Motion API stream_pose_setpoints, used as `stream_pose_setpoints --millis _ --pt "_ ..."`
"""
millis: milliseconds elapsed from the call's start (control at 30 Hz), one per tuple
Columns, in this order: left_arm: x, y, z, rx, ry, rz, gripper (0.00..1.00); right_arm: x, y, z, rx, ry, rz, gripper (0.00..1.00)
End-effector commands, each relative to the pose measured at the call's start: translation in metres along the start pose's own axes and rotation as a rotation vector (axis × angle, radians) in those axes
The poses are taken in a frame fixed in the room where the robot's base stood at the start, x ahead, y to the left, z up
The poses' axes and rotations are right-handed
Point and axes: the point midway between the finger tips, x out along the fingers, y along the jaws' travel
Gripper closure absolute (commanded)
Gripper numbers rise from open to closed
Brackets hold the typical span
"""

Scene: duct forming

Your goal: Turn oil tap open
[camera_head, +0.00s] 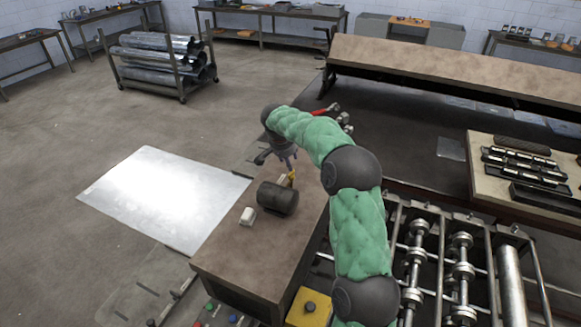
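A dark cylindrical can (278,199) lies on its side on the brown workbench (235,262). A small yellow tap (291,177) shows at its far upper right end; which way its handle is turned is too small to tell. My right arm, with green covers, comes in from the lower right and bends over the bench. My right gripper (280,158) is just beyond the can, close to the tap. Whether it touches the tap is unclear, and its finger opening is too small to make out. My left gripper is not in view.
A small white block (247,216) sits left of the can. Red-handled tools (325,112) lie beyond the gripper. A roller machine (460,265) stands at the right. A metal sheet (160,198) lies left of the bench. The bench's near end is clear.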

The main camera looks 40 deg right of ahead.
Motion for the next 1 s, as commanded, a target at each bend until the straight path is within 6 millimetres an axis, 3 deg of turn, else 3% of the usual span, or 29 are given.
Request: stream_pose_setpoints --millis 100,300,1000 --pt "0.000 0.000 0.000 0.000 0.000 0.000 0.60 -0.018 0.000 -0.001 0.000 0.001 -0.001 0.57" --pt "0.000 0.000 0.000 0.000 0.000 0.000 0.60 -0.033 0.000 -0.001 0.000 0.001 0.000 0.57" --pt "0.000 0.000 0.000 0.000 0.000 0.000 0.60 -0.034 0.001 0.000 0.000 0.000 0.001 0.57"
